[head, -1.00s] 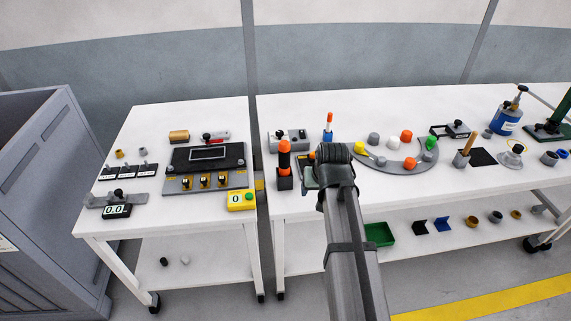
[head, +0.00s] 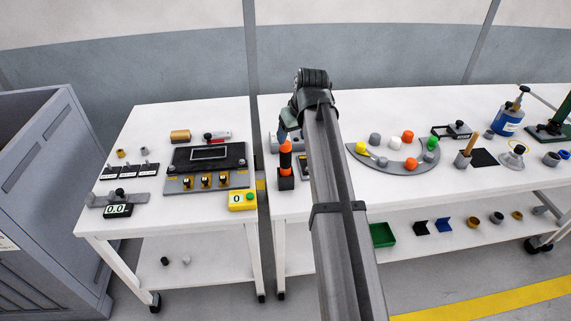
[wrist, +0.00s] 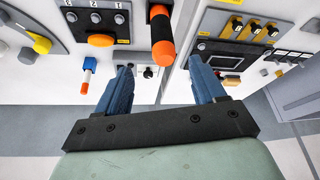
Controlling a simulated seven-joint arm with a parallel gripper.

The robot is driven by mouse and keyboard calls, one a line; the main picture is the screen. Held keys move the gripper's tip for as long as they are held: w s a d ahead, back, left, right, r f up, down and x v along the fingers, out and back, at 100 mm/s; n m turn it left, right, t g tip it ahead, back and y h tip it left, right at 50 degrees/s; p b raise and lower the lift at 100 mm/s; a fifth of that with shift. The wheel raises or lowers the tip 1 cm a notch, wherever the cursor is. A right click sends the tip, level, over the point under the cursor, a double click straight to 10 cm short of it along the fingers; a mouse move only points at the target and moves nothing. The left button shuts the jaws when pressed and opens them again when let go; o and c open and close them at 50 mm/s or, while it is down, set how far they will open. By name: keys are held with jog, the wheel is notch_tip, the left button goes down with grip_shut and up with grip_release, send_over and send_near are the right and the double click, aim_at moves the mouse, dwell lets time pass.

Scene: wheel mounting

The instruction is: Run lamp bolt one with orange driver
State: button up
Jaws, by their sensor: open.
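The orange driver (head: 286,160) stands upright in a black block near the left edge of the right table; its handle is orange and black. In the wrist view the driver (wrist: 162,38) shows just beyond the gap between my fingertips, not between them. My gripper (wrist: 162,72) is open and empty. In the head view my gripper (head: 284,134) is just behind the driver, partly hidden by my wrist. A panel with three small numbered fittings and an orange dome (wrist: 100,40), seemingly the lamp panel, lies beside the driver.
A blue, white and orange tool (wrist: 88,76) stands near my left finger in the wrist view. A grey block with a black knob (wrist: 150,72) lies below the gripper. A curved grey tray (head: 372,164) with coloured caps is to the right. A left table holds a switch panel (head: 207,180).

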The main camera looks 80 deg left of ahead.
aim_at(289, 146)
jog(key=x, duration=0.6)
jog(key=shift+s+a+f, duration=0.1)
jog(key=shift+a+f, duration=0.1)
jog(key=shift+f, duration=0.15)
jog(key=shift+s+x, duration=0.15)
jog(key=shift+x, duration=1.2)
jog(key=shift+s+x, duration=0.1)
jog(key=shift+x, duration=1.2)
jog(key=shift+a+r, duration=0.15)
jog(key=shift+a, duration=0.05)
grip_shut()
